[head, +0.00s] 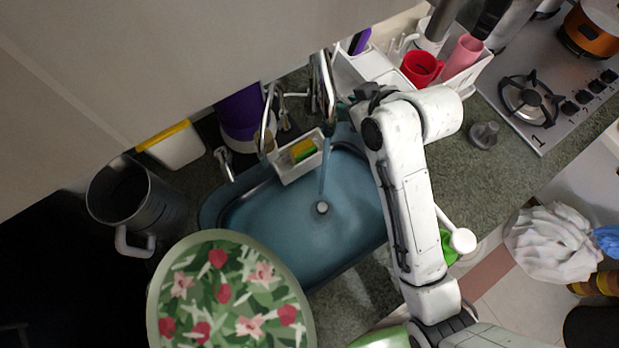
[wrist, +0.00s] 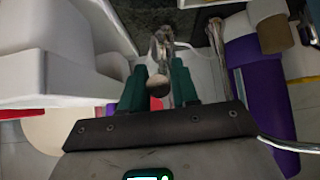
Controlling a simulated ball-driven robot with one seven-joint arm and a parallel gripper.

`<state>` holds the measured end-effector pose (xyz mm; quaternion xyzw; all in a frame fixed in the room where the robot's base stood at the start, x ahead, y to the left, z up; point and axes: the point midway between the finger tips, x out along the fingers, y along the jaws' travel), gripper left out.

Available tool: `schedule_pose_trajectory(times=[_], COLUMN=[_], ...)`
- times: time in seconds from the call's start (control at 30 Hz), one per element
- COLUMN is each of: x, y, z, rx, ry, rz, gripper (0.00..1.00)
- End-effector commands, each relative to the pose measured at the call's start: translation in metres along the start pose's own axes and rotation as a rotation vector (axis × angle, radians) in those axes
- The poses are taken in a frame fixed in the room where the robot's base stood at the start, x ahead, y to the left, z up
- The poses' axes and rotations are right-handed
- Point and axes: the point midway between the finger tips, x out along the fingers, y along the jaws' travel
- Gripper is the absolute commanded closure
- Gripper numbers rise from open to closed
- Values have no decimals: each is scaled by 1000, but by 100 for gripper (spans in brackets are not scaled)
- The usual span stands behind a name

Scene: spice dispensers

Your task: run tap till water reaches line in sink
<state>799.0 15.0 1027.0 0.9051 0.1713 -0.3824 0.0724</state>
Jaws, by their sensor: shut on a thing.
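The blue sink (head: 270,232) is set in the counter, its round drain (head: 322,208) visible. The chrome tap (head: 322,85) stands at its back edge, and a thin stream of water (head: 325,168) falls from it towards the drain. I cannot make out a fill line or tell how deep any water is. In the wrist view, the green fingers of my gripper (wrist: 158,88) are shut on a shiny metal tap handle (wrist: 160,48) with a round end. In the head view, my arm reaches over the sink's right side to the tap, and the fingertips are hard to see.
A sponge caddy (head: 290,172) holds a yellow-green sponge at the sink's back edge. A floral tray (head: 245,275) overlaps the sink's front left. A dark pitcher (head: 150,205) stands left. A red mug (head: 421,66) and a stove (head: 545,100) are at right.

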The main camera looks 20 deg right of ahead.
Motion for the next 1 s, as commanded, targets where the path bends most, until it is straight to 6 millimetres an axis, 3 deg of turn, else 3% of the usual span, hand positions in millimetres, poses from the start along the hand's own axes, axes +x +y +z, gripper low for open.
schedule_pose_trajectory(times=[0.4, 1.0], x=[5, 10], y=[0, 0], z=[21, 31], rx=[2, 0], ry=[-4, -4], rz=[0, 0], gripper=[85, 85])
